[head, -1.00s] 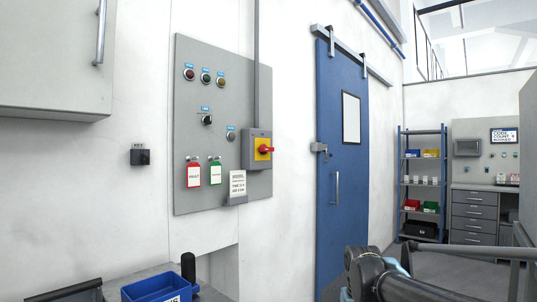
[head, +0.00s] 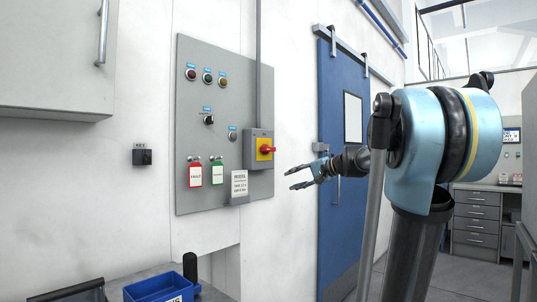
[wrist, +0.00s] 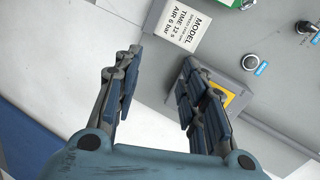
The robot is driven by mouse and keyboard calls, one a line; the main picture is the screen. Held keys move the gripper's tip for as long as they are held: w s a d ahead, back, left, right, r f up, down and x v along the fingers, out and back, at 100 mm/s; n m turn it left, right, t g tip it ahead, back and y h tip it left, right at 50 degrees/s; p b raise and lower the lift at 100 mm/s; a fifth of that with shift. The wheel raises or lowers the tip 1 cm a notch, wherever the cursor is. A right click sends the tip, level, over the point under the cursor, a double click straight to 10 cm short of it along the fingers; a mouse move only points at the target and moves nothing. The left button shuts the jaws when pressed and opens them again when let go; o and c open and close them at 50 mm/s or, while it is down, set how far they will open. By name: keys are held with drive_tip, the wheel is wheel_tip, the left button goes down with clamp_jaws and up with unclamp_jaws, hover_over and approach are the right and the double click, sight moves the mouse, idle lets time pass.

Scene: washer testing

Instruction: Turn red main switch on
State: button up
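The red main switch (head: 267,149) is a red rotary handle on a yellow plate, on a grey box (head: 257,162) at the lower right of the grey wall panel (head: 215,95). In the head view its handle looks roughly horizontal. My gripper (head: 288,180) is open and empty, to the right of the switch and a little lower, apart from it. In the wrist view my gripper's two fingers (wrist: 160,80) are spread. The yellow plate (wrist: 230,100) shows partly behind the right finger there, and the red handle is hidden.
The panel carries indicator lights (head: 207,77), a red tag (head: 195,175), a green tag (head: 217,173) and a white label card (head: 239,184). A blue door (head: 340,110) stands behind my arm. A blue bin (head: 163,288) sits on the bench below.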

sight(272, 149)
drive_tip(key=w+d+r+m+t+y, duration=0.2)
drive_tip(key=w+r+m+t, duration=0.1)
drive_tip(key=w+r, duration=0.85)
drive_tip(key=x, duration=1.1)
drive_tip(key=s+x, duration=0.1)
drive_tip(key=x, duration=0.4)
drive_tip(key=shift+w+a+r, duration=0.1)
drive_tip(key=shift+w+a, duration=0.1)
drive_tip(key=shift+a, duration=0.45)
drive_tip(key=shift+c, duration=0.3)
clamp_jaws()
